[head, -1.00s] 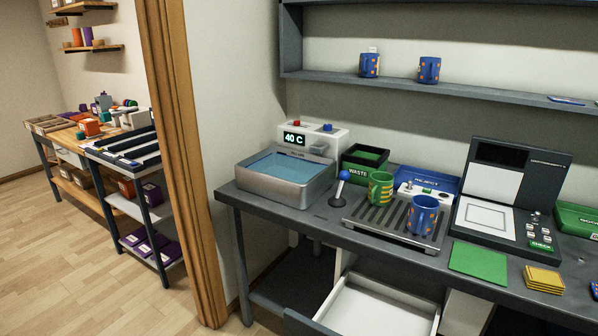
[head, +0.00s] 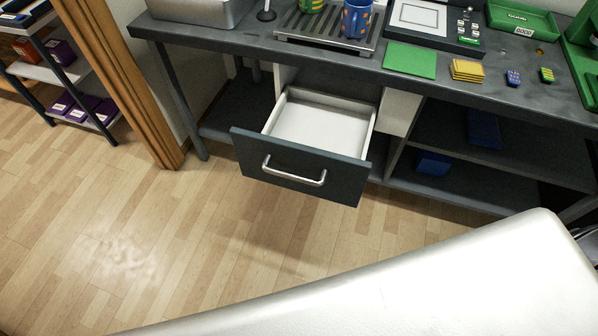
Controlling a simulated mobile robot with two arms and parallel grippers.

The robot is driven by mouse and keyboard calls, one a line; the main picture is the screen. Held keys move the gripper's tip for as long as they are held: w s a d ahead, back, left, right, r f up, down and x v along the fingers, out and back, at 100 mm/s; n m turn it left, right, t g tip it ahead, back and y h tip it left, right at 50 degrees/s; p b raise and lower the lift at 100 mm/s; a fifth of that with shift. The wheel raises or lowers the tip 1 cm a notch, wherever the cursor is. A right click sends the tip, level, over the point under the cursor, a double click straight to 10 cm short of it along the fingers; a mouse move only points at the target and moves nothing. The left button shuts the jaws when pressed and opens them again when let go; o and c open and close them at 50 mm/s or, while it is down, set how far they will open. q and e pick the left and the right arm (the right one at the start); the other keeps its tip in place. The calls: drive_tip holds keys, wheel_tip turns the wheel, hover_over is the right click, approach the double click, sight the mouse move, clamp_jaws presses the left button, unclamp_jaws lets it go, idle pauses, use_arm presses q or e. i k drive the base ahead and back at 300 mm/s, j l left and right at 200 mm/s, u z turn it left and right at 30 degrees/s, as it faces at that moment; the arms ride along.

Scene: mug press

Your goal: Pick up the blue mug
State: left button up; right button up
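The blue mug (head: 356,20) with orange spots stands upright on the slatted metal tray (head: 293,30) on the dark workbench. Its top is near the upper picture edge. A green mug (head: 312,5) stands on the same tray to its left, mostly cut off by the picture edge. Neither of my grippers is in view. A large pale part of my own body fills the lower right.
An empty white drawer with a dark front (head: 300,175) is pulled out below the bench and juts into the floor space. A green mat (head: 410,60) and yellow pads (head: 467,70) lie right of the tray. The wooden floor (head: 140,240) is clear at left.

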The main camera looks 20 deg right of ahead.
sight(356, 14)
drive_tip(key=l+u, duration=0.1)
drive_tip(key=u, duration=0.45)
drive_tip(key=l+u, duration=0.25)
drive_tip(key=k+l+u, duration=0.2)
drive_tip(key=l, duration=0.3)
drive_tip(key=l+u, duration=0.25)
drive_tip(key=k+l+u, duration=0.25)
drive_tip(key=l, duration=0.2)
drive_tip(key=i, duration=0.1)
